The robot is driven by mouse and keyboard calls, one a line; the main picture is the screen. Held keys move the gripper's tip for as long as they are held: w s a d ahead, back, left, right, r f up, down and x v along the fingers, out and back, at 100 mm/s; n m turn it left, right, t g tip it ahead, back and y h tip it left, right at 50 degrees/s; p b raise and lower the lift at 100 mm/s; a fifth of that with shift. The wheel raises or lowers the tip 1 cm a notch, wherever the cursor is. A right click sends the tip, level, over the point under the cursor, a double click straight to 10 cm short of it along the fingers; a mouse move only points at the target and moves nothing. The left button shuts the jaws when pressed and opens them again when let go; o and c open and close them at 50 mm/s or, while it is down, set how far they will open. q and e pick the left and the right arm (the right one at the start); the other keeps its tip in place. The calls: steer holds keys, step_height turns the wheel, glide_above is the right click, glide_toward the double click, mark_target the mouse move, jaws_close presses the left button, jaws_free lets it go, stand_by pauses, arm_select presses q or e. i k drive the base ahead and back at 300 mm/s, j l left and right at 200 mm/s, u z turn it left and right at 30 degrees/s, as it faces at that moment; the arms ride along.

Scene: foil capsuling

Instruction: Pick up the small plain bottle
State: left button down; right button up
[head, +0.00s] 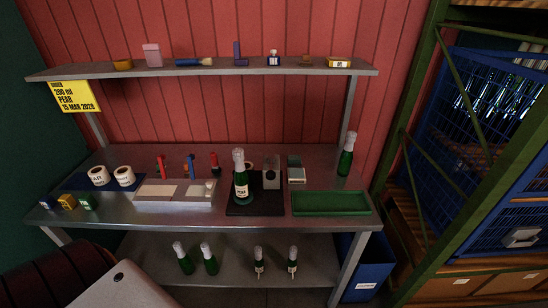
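Several green bottles with pale foil tops show in the head view. Two bottles without a visible label, a left one (184,262) and a right one (210,262), stand on the lower shelf. Another bottle without a visible label (345,160) stands at the back right of the table; it looks taller. A labelled bottle (241,188) stands on a black base in the middle of the table. Two slimmer labelled bottles (259,266) (292,265) stand on the lower shelf further right. I cannot tell which one is the small plain bottle. Neither gripper is in view.
The metal table (265,214) holds a green tray (330,203), a grey device (271,175), white rolls (124,176) and a pale tray (160,195). An upper shelf (220,71) overhangs it. A blue bin (368,265) and a green rack (410,190) stand at right.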

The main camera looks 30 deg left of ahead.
mark_target(241, 179)
steer(key=u, duration=1.35)
